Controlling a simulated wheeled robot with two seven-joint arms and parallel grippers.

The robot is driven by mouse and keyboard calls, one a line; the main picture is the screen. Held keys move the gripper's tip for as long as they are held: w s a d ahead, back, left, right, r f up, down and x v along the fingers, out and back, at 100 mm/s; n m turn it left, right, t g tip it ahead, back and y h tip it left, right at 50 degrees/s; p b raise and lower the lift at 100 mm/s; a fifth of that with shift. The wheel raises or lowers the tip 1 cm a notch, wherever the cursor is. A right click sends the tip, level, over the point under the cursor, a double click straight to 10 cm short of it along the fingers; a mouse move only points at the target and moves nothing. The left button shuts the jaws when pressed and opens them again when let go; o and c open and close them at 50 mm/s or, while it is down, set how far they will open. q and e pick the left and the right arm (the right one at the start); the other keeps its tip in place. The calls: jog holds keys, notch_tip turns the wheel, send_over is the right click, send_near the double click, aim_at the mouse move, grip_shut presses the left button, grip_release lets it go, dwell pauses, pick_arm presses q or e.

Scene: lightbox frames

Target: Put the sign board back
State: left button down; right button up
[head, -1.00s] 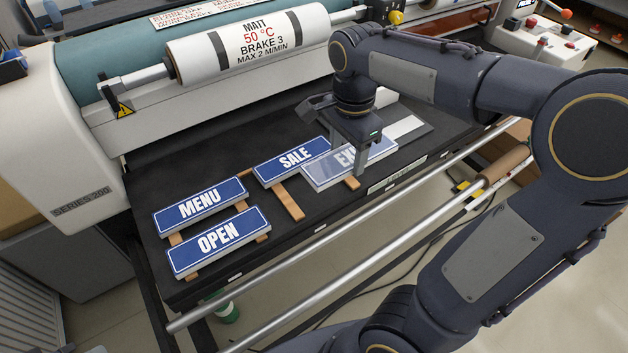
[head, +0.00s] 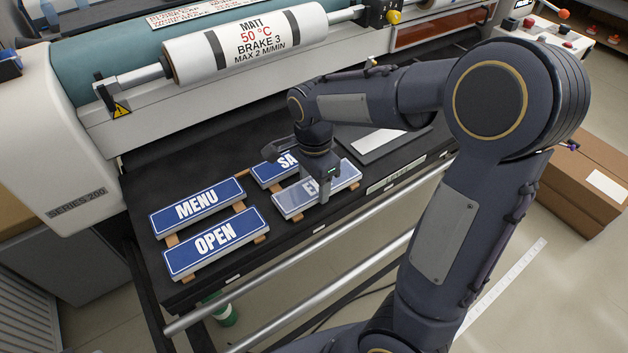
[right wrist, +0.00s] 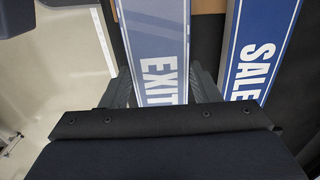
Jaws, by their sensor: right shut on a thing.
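The EXIT board (head: 292,204), blue with white letters, is in my right gripper (head: 322,192), which is shut on it across its width. It also shows in the right wrist view (right wrist: 158,40), between the fingers. It lies in front of the SALE board (head: 266,174), roughly parallel with a narrow gap between them. Whether it touches the wooden strips below is hard to tell. The SALE board, partly hidden by my gripper, also shows in the right wrist view (right wrist: 262,45). My left gripper is not in view.
The MENU board (head: 197,206) and OPEN board (head: 216,243) lie on wooden strips to the left, on the black table (head: 150,183). A light plate (head: 372,140) lies behind right. The laminator's white roll (head: 250,45) is at the back. Metal bars (head: 290,283) run along the front.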

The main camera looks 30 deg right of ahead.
aim_at(314, 187)
jog(key=shift+f, duration=0.1)
jog(key=o, duration=1.1)
jog(key=shift+r, duration=0.25)
notch_tip(314, 187, up, 11)
jog(key=p, duration=0.2)
jog(key=s+a+f+n+t+y, duration=0.1)
jog(key=s+n+t, duration=0.1)
jog(key=s+n, duration=0.3)
jog(key=s+a+f+n+t+y, duration=0.1)
jog(key=s+f+n+t, duration=0.1)
jog(key=s+n, duration=0.3)
jog(key=s+a+f+n+t+y, duration=0.1)
jog(key=s+a+n, duration=0.1)
jog(key=s+n, duration=0.3)
jog(key=shift+s+f+n+t+y, duration=0.2)
jog(key=shift+s+n+t+y, duration=0.15)
jog(key=shift+s, duration=0.6)
